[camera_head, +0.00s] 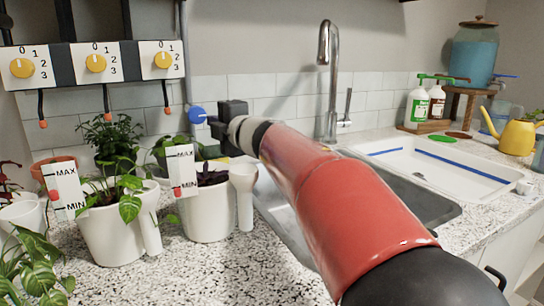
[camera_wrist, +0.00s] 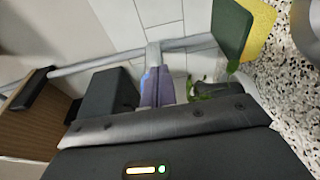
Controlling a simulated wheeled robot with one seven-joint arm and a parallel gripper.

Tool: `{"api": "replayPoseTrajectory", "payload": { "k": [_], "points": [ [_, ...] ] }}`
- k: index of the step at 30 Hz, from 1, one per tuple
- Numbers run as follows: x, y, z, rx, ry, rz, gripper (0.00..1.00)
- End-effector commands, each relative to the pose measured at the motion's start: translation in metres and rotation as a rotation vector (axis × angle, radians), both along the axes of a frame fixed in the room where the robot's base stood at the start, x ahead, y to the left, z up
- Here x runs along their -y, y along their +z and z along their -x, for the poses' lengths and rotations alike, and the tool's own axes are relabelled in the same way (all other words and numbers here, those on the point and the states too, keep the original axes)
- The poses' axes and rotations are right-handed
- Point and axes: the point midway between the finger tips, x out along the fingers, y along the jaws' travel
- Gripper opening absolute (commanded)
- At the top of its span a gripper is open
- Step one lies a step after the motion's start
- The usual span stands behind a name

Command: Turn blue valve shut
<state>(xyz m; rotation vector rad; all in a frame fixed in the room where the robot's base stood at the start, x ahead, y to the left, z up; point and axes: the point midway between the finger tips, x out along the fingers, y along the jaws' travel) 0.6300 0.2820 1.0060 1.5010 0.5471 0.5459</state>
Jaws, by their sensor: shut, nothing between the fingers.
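The blue valve (camera_head: 196,115) shows as a small round blue handle near the tiled wall, left of the tap and above the potted plants. My gripper (camera_head: 213,120) is right beside it, shut and empty, with its tips toward the handle. In the wrist view a blue part (camera_wrist: 148,88) lies at the middle, just past my gripper (camera_wrist: 165,90), below a short branch of a grey pipe (camera_wrist: 100,62). I cannot tell whether the fingers touch the handle. My gripper hides part of the valve, and its turn angle is unclear.
White pots with plants (camera_head: 113,230) and level markers (camera_head: 183,170) stand close below my gripper. Dial boxes (camera_head: 95,63) with hanging probes are at upper left. The chrome tap (camera_head: 328,80) and sink (camera_head: 425,200) are to the right. A yellow-green block (camera_wrist: 235,28) shows in the wrist view.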

Motion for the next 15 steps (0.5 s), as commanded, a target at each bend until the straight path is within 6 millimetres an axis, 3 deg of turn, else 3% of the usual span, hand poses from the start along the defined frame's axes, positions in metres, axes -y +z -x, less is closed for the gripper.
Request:
{"api": "replayPoseTrajectory", "payload": {
  "k": [15],
  "points": [
    [-0.0036,0.0048,0.0020,0.002,0.006,-0.001,0.00]
  ]
}}
